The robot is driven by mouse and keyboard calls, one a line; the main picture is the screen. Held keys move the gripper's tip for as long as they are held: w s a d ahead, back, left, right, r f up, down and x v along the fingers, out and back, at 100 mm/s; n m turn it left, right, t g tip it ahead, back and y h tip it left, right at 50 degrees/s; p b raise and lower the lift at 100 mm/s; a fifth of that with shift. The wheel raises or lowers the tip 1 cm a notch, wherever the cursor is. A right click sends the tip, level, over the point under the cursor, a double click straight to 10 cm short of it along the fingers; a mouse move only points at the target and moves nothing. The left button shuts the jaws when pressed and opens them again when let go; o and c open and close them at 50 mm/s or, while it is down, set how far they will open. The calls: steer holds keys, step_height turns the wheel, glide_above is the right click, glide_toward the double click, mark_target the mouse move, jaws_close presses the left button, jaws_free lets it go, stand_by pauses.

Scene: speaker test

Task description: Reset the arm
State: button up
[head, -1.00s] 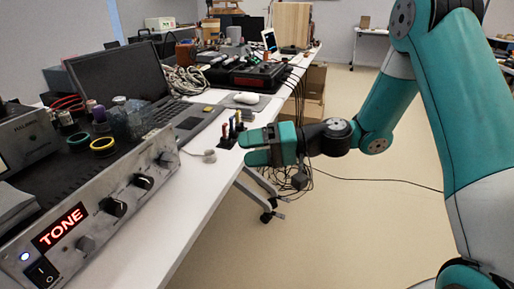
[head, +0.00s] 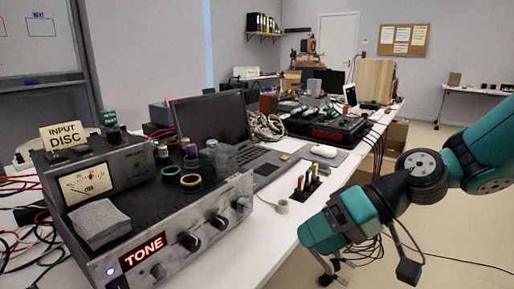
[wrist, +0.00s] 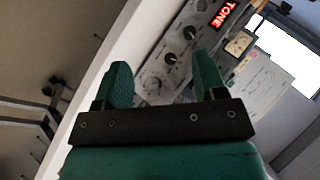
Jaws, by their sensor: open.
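My gripper (head: 318,236) is teal with dark joints and sits at the front edge of the white table, right of the silver amplifier. In the wrist view my gripper (wrist: 163,80) has its two fingers apart with nothing between them, and the amplifier's front panel (wrist: 172,60) lies beyond. The arm comes in from the right side of the head view. The amplifier (head: 190,235) has black knobs and a lit red TONE sign (head: 143,252).
A meter unit (head: 92,180) with an INPUT DISC card stands behind the amplifier. A laptop (head: 215,122), a mouse (head: 324,151), and upright coloured plugs (head: 307,184) are on the table (head: 275,240). Open floor (head: 470,235) lies to the right.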

steer(key=s+d+r+n+h, duration=0.1)
steer(key=s+d+h, duration=0.15)
steer(key=s, duration=0.45)
steer(key=s+d+r+n+h, duration=0.1)
steer(key=s+d+h, duration=0.1)
steer(key=s+h, duration=0.3)
step_height(320, 180, up, 22)
steer(key=s+p, duration=0.1)
steer(key=p, duration=2.1)
steer(key=shift+m+y, duration=0.3)
steer(key=shift+y, duration=0.15)
steer(key=shift+a+r, duration=0.1)
